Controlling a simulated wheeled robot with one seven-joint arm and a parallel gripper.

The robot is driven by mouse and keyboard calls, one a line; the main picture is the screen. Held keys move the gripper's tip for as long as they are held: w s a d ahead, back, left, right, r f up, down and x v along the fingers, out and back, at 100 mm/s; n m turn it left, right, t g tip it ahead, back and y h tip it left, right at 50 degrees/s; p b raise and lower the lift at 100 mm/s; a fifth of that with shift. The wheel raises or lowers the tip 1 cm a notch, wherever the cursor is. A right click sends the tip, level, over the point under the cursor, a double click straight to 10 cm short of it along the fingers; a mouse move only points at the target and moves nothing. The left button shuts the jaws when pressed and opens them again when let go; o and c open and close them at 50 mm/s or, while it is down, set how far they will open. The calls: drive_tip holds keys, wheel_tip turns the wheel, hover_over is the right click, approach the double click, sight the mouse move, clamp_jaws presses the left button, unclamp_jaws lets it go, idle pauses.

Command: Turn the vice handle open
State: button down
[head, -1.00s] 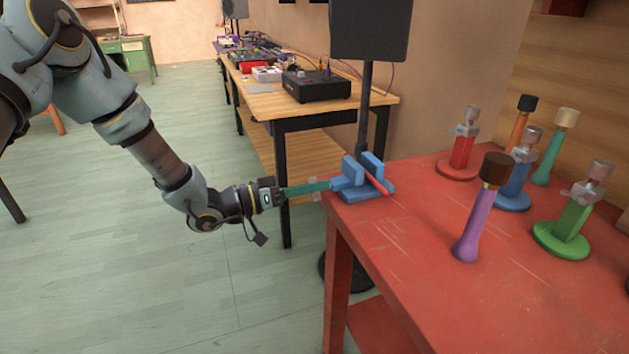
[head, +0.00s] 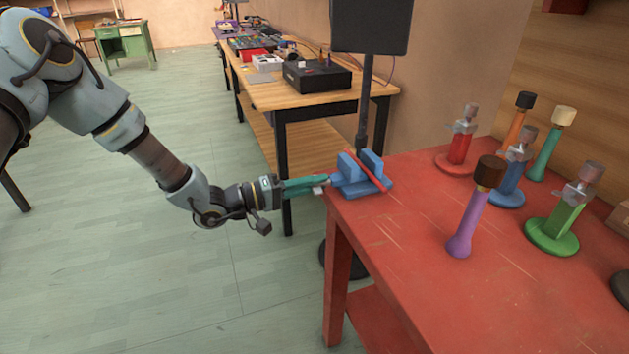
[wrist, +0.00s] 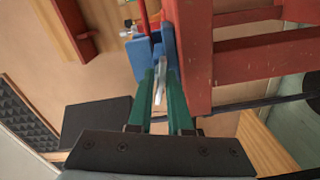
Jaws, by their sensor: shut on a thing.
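The blue vice (head: 362,180) sits at the near left corner of the red table, with a red bar (head: 370,171) lying slantwise between its jaws. In the wrist view the vice (wrist: 142,55) is straight beyond my fingers. The vice handle (wrist: 160,80) is a pale grey piece between my two green fingers. In the head view a small light end of the handle (head: 319,190) shows below the fingertips. My gripper (head: 322,182) reaches in level from the left and is shut on the handle; in the wrist view its fingers (wrist: 160,82) flank it.
On the red table (head: 400,300) stand a purple mallet (head: 468,225), a green clamp-like stand (head: 555,230), a blue one (head: 508,190) and a red one (head: 460,150). A speaker on a stand (head: 368,25) rises behind the vice. A wooden bench (head: 300,95) is behind.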

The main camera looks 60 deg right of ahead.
drive_tip(key=shift+n, duration=0.3)
drive_tip(key=shift+w, duration=0.1)
drive_tip(key=c, duration=0.8)
unclamp_jaws()
drive_tip(key=shift+c, duration=0.2)
